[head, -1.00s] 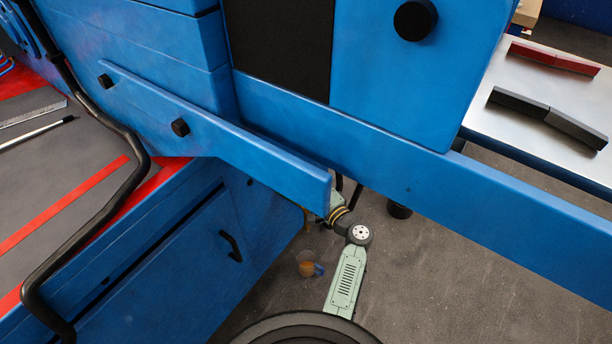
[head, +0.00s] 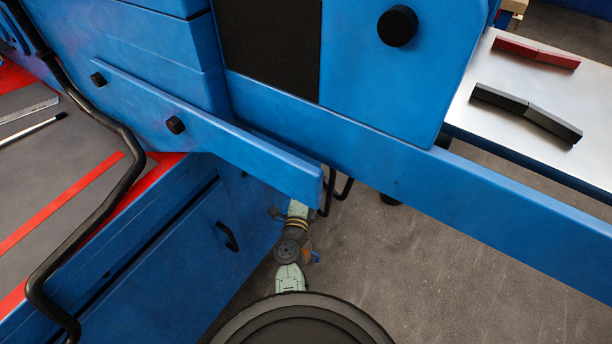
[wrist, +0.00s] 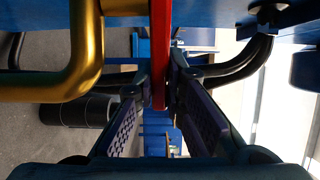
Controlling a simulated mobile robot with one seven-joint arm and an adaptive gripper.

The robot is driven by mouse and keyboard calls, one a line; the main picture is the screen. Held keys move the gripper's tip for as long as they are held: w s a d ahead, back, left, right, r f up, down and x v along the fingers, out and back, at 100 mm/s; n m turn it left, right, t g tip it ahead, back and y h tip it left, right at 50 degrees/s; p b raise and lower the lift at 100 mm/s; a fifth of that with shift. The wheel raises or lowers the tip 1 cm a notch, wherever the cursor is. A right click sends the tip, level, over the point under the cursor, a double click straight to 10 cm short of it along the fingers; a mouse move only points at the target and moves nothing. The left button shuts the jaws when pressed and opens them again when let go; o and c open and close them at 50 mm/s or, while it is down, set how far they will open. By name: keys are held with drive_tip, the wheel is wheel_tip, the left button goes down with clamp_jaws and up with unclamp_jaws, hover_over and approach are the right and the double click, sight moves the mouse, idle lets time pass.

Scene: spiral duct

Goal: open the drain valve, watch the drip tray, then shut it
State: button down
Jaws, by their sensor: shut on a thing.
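In the wrist view my gripper (wrist: 160,92) has its two padded fingers closed in on a narrow red bar (wrist: 160,50), which looks like the drain valve's lever. The bar runs straight up and down in the picture, its lower end between the fingertips. A brass pipe (wrist: 85,45) bends close by on the left. The valve body is not clearly shown. I cannot make out the drip tray. In the head view the blue machine beam hides my gripper; only part of my pale green arm shows below it.
A blue beam (head: 430,185) crosses above my arm. A jug's blue handle (head: 315,257) shows beside my arm on the floor. In the wrist view black hoses (wrist: 240,65) are at the right and a black cylinder (wrist: 75,112) at the left. Grey floor (head: 440,270) is open at the lower right.

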drive_tip(key=shift+s+a+m+h, duration=0.15)
drive_tip(key=shift+m+h, duration=0.25)
drive_tip(key=c, duration=1.6)
unclamp_jaws()
drive_tip(key=shift+c, duration=0.2)
drive_tip(key=shift+r, duration=0.1)
